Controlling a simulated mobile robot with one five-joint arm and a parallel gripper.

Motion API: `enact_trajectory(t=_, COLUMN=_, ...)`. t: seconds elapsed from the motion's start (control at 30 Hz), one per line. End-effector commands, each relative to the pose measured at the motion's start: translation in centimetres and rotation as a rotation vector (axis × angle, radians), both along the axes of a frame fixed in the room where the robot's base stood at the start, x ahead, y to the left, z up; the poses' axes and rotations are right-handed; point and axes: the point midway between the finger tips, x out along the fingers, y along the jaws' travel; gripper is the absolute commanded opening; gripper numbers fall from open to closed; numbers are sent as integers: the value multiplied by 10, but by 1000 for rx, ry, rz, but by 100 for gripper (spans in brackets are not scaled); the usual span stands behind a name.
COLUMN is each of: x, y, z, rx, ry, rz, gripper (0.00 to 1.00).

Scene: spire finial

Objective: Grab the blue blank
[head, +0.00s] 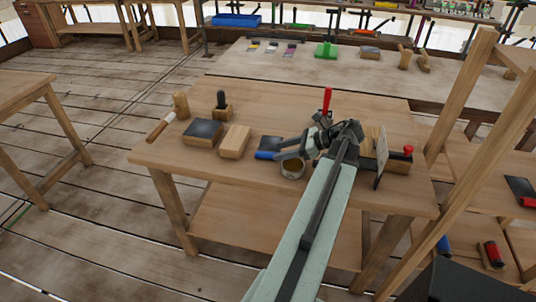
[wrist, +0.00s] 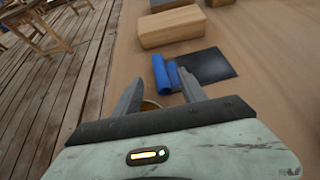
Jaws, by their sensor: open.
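The blue blank (head: 267,154) lies on the workbench beside a dark flat plate (head: 272,142). In the wrist view the blue blank (wrist: 161,74) shows as two blue strips side by side, just ahead of my fingertips; I cannot tell if they are one piece. My gripper (head: 287,147) is open and low over the bench, close to the blue blank.
A round tin (head: 291,167) stands under my gripper; its rim (wrist: 150,105) shows between the fingers. A wooden block (head: 234,142) and a dark-topped block (head: 203,132) lie to the left. A red-handled tool (head: 327,100) stands behind; an upright panel (head: 382,157) stands to the right.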

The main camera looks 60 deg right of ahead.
Motion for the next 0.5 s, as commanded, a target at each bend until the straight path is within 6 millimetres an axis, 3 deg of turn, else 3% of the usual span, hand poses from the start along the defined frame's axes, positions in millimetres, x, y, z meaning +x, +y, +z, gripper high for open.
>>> enact_trajectory(t=0.3, x=40, y=14, z=-21, rx=0, ry=0, rz=1, gripper=49)
enact_trajectory(t=0.5, x=45, y=15, z=-20, rx=0, ry=0, rz=-1, gripper=49)
